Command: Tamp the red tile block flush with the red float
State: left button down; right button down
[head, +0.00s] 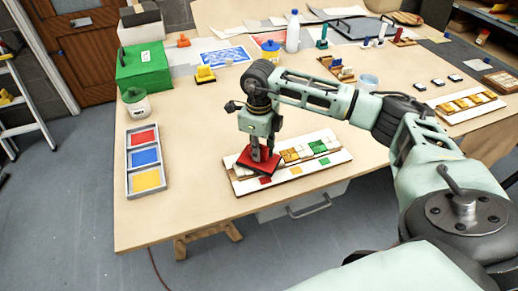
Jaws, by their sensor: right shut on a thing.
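My right gripper (262,153) is shut on the red float (249,164), whose flat red plate lies over the left part of the white mosaic panel (240,186). A red patch (265,181) shows on the panel's front edge below the float. The red tile block itself is hidden under the float, so I cannot tell whether it is flush. White, gold and green tiles (318,146) sit on the panel to the right of the float. My left gripper is not in view.
A grey tray with red, blue and yellow compartments (129,160) lies to the left. A yellow float (205,74) and a green box (144,66) stand further back. Another panel with gold tiles (467,105) lies at the right. Bare tabletop (196,130) lies left of the gripper.

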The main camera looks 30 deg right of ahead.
jog(key=shift+f, duration=0.35)
dwell(0.3)
jog(key=shift+s+a+f+b, duration=0.15)
jog(key=shift+s+f+b, duration=0.15)
jog(key=shift+b, duration=0.3)
dwell(1.5)
jog(key=shift+r, duration=0.15)
jog(key=shift+w+r+p, duration=0.25)
jog(key=shift+r+p, duration=0.45)
jog(key=shift+r, duration=0.25)
jog(key=shift+r+p, duration=1.4)
jog(key=shift+r, duration=1.25)
jog(key=shift+d, duration=0.2)
